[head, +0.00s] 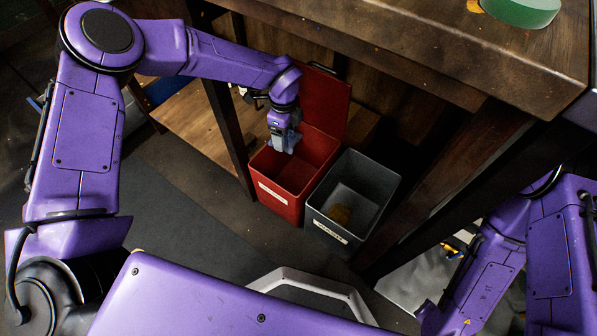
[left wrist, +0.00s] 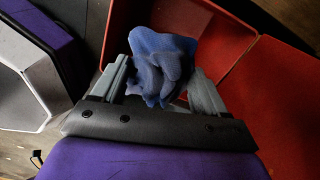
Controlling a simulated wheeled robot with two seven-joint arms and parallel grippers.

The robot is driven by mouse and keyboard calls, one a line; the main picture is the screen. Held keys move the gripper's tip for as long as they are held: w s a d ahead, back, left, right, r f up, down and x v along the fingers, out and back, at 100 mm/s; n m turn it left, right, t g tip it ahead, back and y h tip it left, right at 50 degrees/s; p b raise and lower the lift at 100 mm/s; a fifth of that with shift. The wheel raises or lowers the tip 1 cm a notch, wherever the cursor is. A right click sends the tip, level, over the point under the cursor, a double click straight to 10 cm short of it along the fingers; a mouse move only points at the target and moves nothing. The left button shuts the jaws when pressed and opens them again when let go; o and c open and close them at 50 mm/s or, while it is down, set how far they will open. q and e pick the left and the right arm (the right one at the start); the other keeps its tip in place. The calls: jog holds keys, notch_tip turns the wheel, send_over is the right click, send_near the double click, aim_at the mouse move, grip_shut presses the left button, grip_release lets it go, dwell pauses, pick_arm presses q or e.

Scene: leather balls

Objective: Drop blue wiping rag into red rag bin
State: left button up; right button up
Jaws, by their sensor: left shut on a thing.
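The red rag bin (head: 280,202) stands on the floor with its lid (head: 326,104) raised at the back and a white label on its front. My left gripper (head: 283,140) is shut on the blue wiping rag (head: 287,144) and is over the bin's opening in the head view. In the left wrist view the crumpled rag (left wrist: 160,62) sits between the fingers of my left gripper (left wrist: 163,85), with the red bin (left wrist: 222,28) beyond it. Only the arm of my right side shows at the lower right in the head view; its gripper is not visible.
A grey bin (head: 320,228) with a white label and something brownish inside stands right beside the red one. A wooden workbench (head: 420,45) overhangs the bins, with its leg (head: 430,195) to their right. A green round object (head: 522,10) lies on the bench top.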

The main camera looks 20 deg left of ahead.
pick_arm(q)
jog(key=w+m, duration=0.2)
jog(key=w, duration=0.1)
jog(key=shift+d+r+m, duration=0.25)
jog(key=shift+d+m, duration=0.05)
jog(key=shift+m, duration=1)
jog(key=f+b, duration=0.1)
jog(key=f, duration=0.1)
jog(key=f+b, duration=0.3)
jog(key=shift+w+d+f, duration=0.15)
jog(key=shift+w+f, duration=0.25)
jog(key=o, duration=1.1)
notch_tip(320, 180, up, 11)
jog(key=p, duration=0.3)
jog(key=shift+f, duration=0.2)
jog(key=shift+d+f, duration=0.1)
